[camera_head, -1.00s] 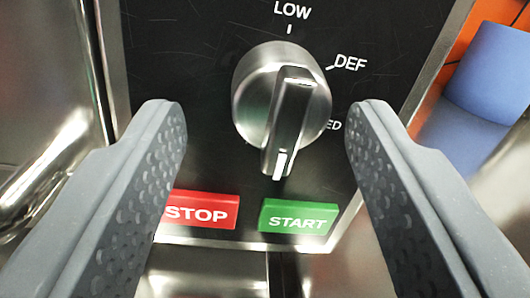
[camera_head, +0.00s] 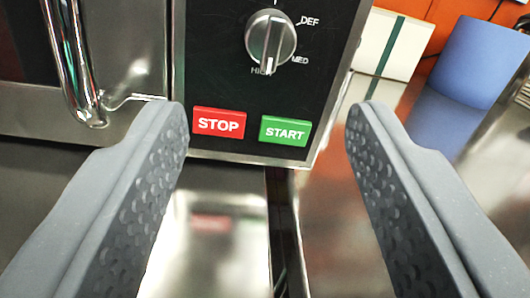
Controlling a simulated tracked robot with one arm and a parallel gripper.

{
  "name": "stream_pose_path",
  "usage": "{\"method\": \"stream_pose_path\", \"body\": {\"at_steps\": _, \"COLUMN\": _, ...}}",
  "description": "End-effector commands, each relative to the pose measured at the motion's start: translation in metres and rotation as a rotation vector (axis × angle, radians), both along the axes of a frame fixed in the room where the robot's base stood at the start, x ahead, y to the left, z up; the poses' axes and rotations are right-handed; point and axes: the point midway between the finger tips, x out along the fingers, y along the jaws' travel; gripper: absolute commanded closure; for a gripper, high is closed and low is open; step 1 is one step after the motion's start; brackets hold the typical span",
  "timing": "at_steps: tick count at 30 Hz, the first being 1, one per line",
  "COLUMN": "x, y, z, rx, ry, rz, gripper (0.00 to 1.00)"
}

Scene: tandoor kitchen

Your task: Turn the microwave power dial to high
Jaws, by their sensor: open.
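The microwave power dial (camera_head: 271,37) is a round silver knob with a raised grip bar on the black control panel (camera_head: 214,67), at the top middle of the view. The lower end of its bar, with a light mark, points down at the printed HIGH label, which it partly covers. DEF and MED are printed to its right. My gripper (camera_head: 267,122) is open and empty. Its two grey fingers stand wide apart, lower in the picture than the dial and clear of it.
A red STOP button (camera_head: 218,123) and a green START button (camera_head: 285,130) sit below the dial. The microwave door handle (camera_head: 75,65) is at the left. A blue object (camera_head: 482,62) and a white box with a green stripe (camera_head: 391,43) stand at the right. The metal counter below looks clear.

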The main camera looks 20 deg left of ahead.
Motion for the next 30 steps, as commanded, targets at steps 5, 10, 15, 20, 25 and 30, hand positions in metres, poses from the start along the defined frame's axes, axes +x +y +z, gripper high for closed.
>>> {"method": "stream_pose_path", "body": {"at_steps": 5, "x": -0.010, "y": -0.005, "z": -0.005, "rx": 0.003, "ry": -0.005, "rz": 0.000, "gripper": 0.51}}
{"method": "stream_pose_path", "body": {"at_steps": 10, "x": -0.021, "y": -0.012, "z": -0.006, "rx": 0.004, "ry": -0.006, "rz": 0.000, "gripper": 0.51}}
{"method": "stream_pose_path", "body": {"at_steps": 15, "x": -0.031, "y": -0.017, "z": -0.008, "rx": 0.002, "ry": -0.003, "rz": 0.001, "gripper": 0.51}}
{"method": "stream_pose_path", "body": {"at_steps": 20, "x": -0.040, "y": -0.021, "z": -0.006, "rx": 0.004, "ry": -0.005, "rz": 0.001, "gripper": 0.51}}
{"method": "stream_pose_path", "body": {"at_steps": 25, "x": -0.044, "y": -0.024, "z": -0.006, "rx": 0.001, "ry": -0.002, "rz": 0.000, "gripper": 0.51}}
{"method": "stream_pose_path", "body": {"at_steps": 30, "x": -0.046, "y": -0.025, "z": -0.006, "rx": 0.000, "ry": 0.000, "rz": 0.000, "gripper": 0.51}}
